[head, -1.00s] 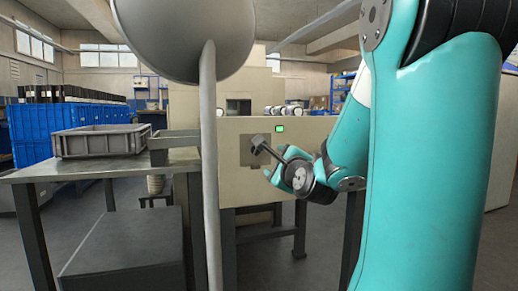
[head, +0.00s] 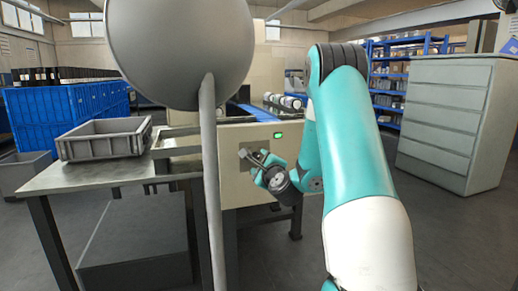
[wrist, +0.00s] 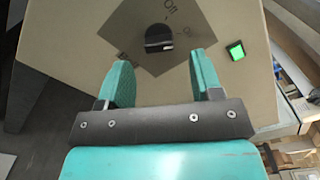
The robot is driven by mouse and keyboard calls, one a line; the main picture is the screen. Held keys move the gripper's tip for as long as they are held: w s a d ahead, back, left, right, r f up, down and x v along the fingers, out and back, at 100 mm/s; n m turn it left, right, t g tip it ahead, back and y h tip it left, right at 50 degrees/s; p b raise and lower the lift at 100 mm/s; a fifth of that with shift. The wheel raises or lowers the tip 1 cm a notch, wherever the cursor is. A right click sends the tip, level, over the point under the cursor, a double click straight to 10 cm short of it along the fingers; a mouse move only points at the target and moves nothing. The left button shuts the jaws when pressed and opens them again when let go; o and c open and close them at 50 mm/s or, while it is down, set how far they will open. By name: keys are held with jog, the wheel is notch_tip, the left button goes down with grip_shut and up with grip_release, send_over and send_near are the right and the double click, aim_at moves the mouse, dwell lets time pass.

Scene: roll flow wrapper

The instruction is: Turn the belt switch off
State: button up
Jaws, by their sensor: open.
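The belt switch is a small dark knob (wrist: 158,38) on a grey diamond-shaped plate (wrist: 115,35) on the machine's beige front panel. In the wrist view an "Off" label shows above the knob. Another label at the lower left is partly hidden by a finger. I cannot tell which label the knob points to. My gripper (wrist: 162,72) is open and empty, its two teal fingers apart, with the knob ahead between their lines. In the head view my gripper (head: 262,165) is close in front of the plate, and touching cannot be told.
A lit green indicator (wrist: 235,50) is right of the plate. The machine's blue belt (head: 248,112) runs behind the panel. A grey bin (head: 105,148) stands on a metal table at left. A grey cabinet (head: 450,125) stands at right. A grey post and dome block the view centre-left.

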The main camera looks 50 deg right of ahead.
aim_at(258, 158)
jog(key=shift+p+x, duration=0.8)
jog(key=shift+x, duration=0.8)
jog(key=c, duration=0.9)
jog(key=shift+c, duration=0.2)
jog(key=shift+n, duration=0.3)
jog(key=n+b, duration=0.2)
jog(key=n, duration=0.4)
jog(key=n+b, duration=0.2)
jog(key=n, duration=0.3)
jog(key=shift+r+b, duration=0.1)
jog(key=shift+b, duration=0.2)
jog(key=shift+n, duration=0.3)
